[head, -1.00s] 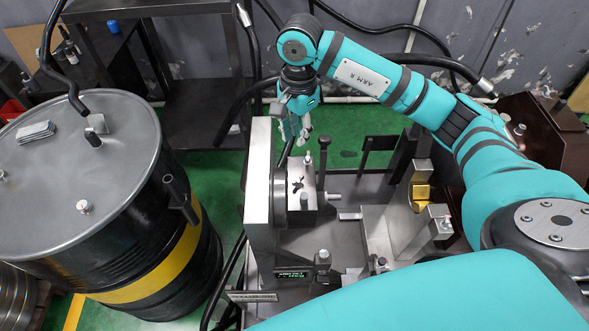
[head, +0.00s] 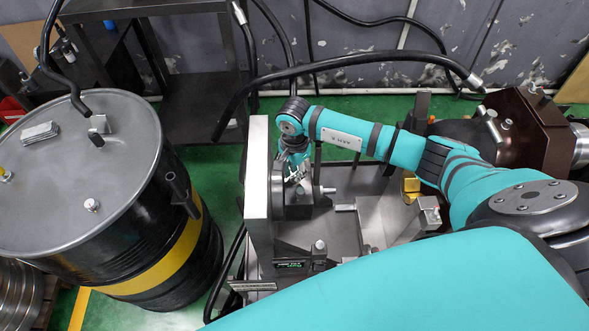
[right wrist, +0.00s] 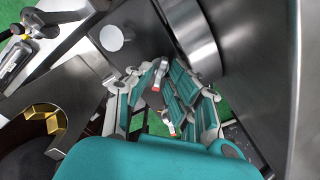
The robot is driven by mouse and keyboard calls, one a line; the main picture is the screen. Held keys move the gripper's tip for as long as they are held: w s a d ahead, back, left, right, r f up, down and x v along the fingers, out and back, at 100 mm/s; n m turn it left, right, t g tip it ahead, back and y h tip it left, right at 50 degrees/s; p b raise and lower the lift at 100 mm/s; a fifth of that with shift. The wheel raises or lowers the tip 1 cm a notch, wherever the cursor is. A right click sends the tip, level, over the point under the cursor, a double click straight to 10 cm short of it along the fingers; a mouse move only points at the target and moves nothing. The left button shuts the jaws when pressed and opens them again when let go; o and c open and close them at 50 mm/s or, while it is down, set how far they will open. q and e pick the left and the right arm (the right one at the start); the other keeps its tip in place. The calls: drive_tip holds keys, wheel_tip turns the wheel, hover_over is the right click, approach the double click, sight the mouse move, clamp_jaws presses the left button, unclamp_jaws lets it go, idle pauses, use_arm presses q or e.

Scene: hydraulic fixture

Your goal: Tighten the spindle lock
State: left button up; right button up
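My right gripper (head: 296,178) points down over the spindle block of the metal fixture (head: 257,185), beside its upright plate. A thick round metal part (right wrist: 190,38) is close to the fingers there, and a round pin end (right wrist: 116,37) is to the left. The dark star-shaped feature on the block, seen earlier, is hidden by the gripper, so I cannot tell whether the fingers touch the lock. My left gripper is out of view.
A black drum with a yellow band (head: 150,264) stands left of the fixture. A gold V-shaped block (head: 410,188) sits on the fixture's right side. A brown machine housing (head: 528,125) is at the right. A black hose (head: 350,65) arches behind my arm.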

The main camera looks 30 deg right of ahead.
drive_tip(key=shift+f, duration=0.45)
drive_tip(key=shift+c, duration=0.2)
clamp_jaws()
